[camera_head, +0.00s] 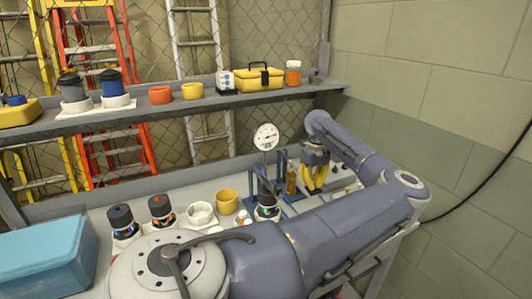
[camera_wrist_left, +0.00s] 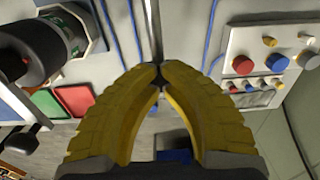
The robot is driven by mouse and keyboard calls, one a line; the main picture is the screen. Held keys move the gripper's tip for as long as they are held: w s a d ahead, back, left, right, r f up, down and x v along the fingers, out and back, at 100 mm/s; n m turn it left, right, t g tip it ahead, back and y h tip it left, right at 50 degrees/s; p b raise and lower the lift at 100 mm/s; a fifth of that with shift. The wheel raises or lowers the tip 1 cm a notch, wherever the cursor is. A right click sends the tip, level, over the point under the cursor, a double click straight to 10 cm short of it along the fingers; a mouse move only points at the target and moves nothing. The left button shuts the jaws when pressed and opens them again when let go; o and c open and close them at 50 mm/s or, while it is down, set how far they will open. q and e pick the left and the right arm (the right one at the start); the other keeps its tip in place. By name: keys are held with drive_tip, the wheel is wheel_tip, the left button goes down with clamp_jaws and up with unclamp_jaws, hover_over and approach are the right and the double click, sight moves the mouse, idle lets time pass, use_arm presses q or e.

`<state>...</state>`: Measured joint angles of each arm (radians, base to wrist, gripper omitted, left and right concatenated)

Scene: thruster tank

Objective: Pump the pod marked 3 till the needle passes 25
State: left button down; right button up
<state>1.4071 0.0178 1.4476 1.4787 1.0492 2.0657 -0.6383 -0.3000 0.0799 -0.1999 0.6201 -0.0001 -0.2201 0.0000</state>
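My left gripper (camera_head: 314,180) has yellow fingers and hangs over the right part of the bench, right of the blue stands. In the left wrist view its fingertips (camera_wrist_left: 159,72) meet, with a gap only lower down; I see nothing held. A pod with a black top (camera_head: 268,208) is by the blue stand (camera_head: 283,170); a dark pod also shows in the left wrist view (camera_wrist_left: 28,42). Two more dark pods (camera_head: 122,217) (camera_head: 161,208) stand at left. I cannot read a 3 on any. A round white gauge (camera_head: 266,136) stands behind; its reading is too small. My right gripper is out of view.
A panel with red and blue knobs (camera_wrist_left: 268,48) lies right of the fingers. Green (camera_wrist_left: 48,103) and red (camera_wrist_left: 76,99) patches are left. A yellow cup (camera_head: 227,201) and teal box (camera_head: 42,255) stand on the bench. The shelf (camera_head: 150,118) runs above; a wall is right.

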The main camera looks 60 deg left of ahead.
use_arm(q)
drive_tip(key=shift+f, duration=0.6)
wheel_tip(320, 180, up, 13)
idle(0.5)
